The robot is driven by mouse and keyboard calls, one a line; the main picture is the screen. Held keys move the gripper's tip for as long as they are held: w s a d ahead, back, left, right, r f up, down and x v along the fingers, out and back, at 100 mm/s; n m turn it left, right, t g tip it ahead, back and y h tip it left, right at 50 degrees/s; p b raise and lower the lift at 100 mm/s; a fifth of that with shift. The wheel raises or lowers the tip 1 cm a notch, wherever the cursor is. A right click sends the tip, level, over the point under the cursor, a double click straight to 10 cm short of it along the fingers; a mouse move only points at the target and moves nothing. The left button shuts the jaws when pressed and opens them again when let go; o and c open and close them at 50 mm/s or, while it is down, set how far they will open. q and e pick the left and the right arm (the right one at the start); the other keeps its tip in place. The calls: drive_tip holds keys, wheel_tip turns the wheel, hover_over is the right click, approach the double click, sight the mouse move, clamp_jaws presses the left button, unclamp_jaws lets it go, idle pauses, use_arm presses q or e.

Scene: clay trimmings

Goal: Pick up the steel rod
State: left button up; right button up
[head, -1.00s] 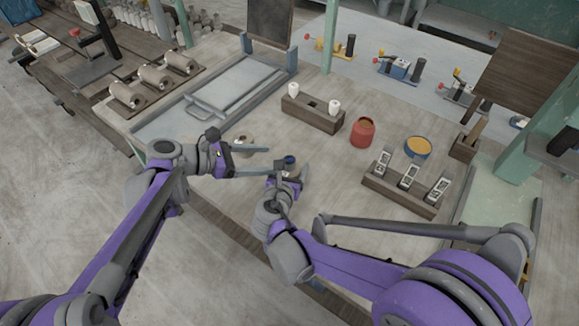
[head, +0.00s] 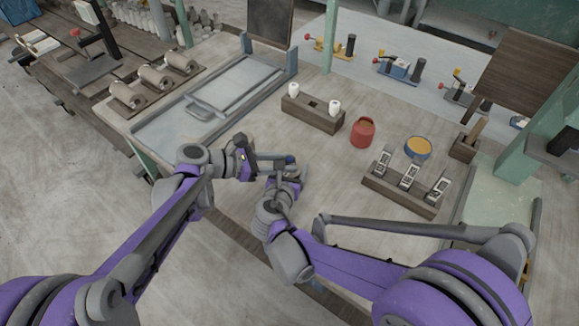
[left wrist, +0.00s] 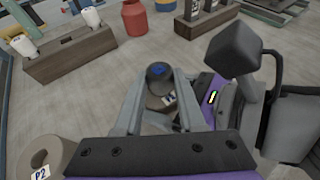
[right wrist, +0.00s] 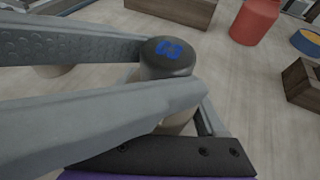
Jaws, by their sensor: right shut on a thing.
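The steel rod (left wrist: 160,76) has a dark round head with a blue mark on top. It stands upright in a beige tube (left wrist: 158,102) with a label; its lower part is hidden. My left gripper (head: 288,161) is open, its fingers on either side of the rod's head; I cannot tell whether they touch it. In the right wrist view, the rod's head (right wrist: 168,62) shows between these fingers, which come in from the left. My right gripper (head: 288,178) is low beside the rod and appears shut on the beige tube; its fingertips are mostly hidden.
A second beige tube marked P2 (left wrist: 40,160) stands close by the left gripper. Behind are a wooden block with white pieces (head: 312,113), a red jar (head: 363,132), a blue tub (head: 417,148) and a wooden rack (head: 400,194). A metal tray (head: 160,132) lies left.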

use_arm(q)
clamp_jaws()
